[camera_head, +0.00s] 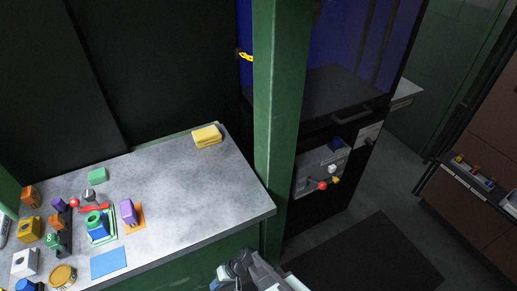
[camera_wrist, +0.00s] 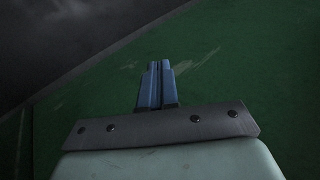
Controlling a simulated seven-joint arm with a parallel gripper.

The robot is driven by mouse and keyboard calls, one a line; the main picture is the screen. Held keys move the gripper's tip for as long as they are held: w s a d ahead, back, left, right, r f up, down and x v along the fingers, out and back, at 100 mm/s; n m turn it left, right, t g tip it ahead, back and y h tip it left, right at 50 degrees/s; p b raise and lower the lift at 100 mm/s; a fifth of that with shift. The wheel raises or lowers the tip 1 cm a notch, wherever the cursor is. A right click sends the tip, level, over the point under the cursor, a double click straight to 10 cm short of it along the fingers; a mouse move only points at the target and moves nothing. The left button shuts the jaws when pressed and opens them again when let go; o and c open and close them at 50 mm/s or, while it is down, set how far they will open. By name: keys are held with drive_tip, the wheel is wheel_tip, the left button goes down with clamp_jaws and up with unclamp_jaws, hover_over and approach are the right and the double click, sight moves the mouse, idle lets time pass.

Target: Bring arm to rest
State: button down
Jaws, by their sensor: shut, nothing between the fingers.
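My gripper (camera_wrist: 159,66) shows in the wrist view with its two blue-grey fingers together and nothing between them. It faces a scuffed dark green panel (camera_wrist: 225,60), and I cannot tell how far off that panel is. In the head view my arm (camera_head: 258,273) shows at the bottom edge, in front of the green side of the counter. The fingers cannot be made out clearly there.
A grey counter (camera_head: 180,180) holds a yellow sponge (camera_head: 207,136), a blue square (camera_head: 108,262) and several small coloured items at its left. A green post (camera_head: 277,110) stands at its right end. Dark floor (camera_head: 370,255) is open to the right.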

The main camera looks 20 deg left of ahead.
drive_tip(key=w+d+f+m+h, duration=0.1)
drive_tip(key=w+d, duration=0.1)
drive_tip(key=d, duration=0.4)
drive_tip(key=w+d+f+m+h, duration=0.1)
drive_tip(key=w+d, duration=0.1)
drive_tip(key=d, duration=0.4)
drive_tip(key=s+d+m+h, duration=0.2)
drive_tip(key=s+d+m, duration=0.1)
drive_tip(key=d, duration=1.3)
drive_tip(key=s+d+m+g+h, duration=0.1)
drive_tip(key=s+d, duration=0.3)
drive_tip(key=d, duration=1.2)
drive_tip(key=shift+d+m+g+h, duration=0.3)
drive_tip(key=shift+m+h, duration=0.5)
drive_tip(key=shift+m, duration=0.1)
